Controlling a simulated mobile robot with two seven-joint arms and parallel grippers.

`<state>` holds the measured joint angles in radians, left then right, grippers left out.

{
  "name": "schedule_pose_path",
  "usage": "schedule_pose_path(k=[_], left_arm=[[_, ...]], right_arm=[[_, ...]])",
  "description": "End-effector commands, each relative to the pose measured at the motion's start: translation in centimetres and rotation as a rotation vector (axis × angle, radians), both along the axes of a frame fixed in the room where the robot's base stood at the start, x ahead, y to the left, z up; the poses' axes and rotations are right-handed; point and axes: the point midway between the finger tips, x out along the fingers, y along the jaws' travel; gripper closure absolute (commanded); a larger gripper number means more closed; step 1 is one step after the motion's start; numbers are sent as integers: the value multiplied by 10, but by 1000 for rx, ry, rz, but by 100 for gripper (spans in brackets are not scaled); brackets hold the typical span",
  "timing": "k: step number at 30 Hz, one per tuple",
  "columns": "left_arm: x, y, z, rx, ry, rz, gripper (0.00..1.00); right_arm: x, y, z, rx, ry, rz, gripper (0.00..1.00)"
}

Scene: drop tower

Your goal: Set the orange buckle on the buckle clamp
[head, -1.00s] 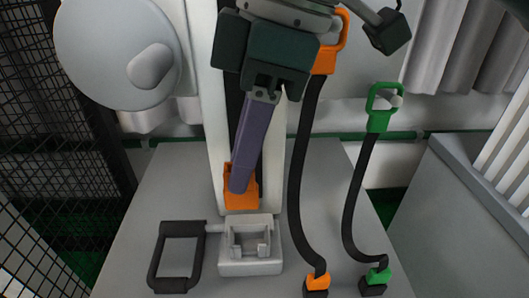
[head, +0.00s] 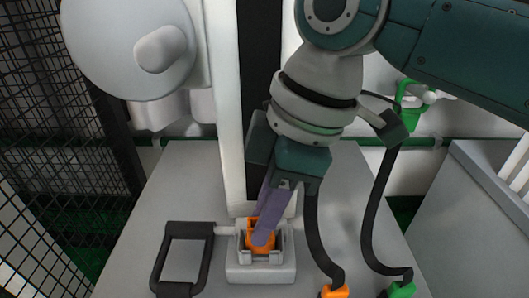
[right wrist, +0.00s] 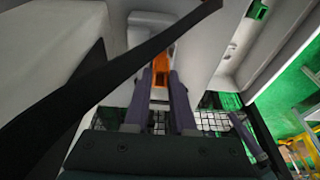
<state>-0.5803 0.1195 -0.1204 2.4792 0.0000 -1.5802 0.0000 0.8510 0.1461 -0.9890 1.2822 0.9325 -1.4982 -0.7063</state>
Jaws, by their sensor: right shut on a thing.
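The orange buckle (head: 251,238) is between the purple fingers of my right gripper (head: 264,236), low over the buckle clamp. The buckle clamp (head: 262,273) is a pale grey block with upright sides, on the grey table. The buckle's lower part appears to be inside the clamp's recess; the fingers hide part of it, so I cannot tell if it rests on the bottom. The right wrist view also shows the orange buckle (right wrist: 161,68) between the two fingers. My left gripper is not in view.
A black loop handle (head: 182,258) joins the clamp's left side. Two black straps stand to the right, with an orange end (head: 335,291) and a green end (head: 402,290). A white column (head: 229,110) rises behind the clamp. A mesh fence (head: 50,130) is at left.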

Motion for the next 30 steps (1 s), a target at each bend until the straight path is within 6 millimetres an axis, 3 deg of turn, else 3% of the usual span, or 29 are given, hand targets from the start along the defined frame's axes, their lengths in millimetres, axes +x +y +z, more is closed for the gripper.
schedule_pose_path(k=[6,7,15,23,30], left_arm=[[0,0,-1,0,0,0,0],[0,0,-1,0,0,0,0],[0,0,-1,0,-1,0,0],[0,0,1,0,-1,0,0],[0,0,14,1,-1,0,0]], right_arm=[[0,0,-3,0,1,-1,100],[0,0,-3,0,0,-1,74],[0,0,-2,0,0,-1,46],[0,0,1,0,-1,-1,46],[1,-10,39,0,-2,-1,46]])
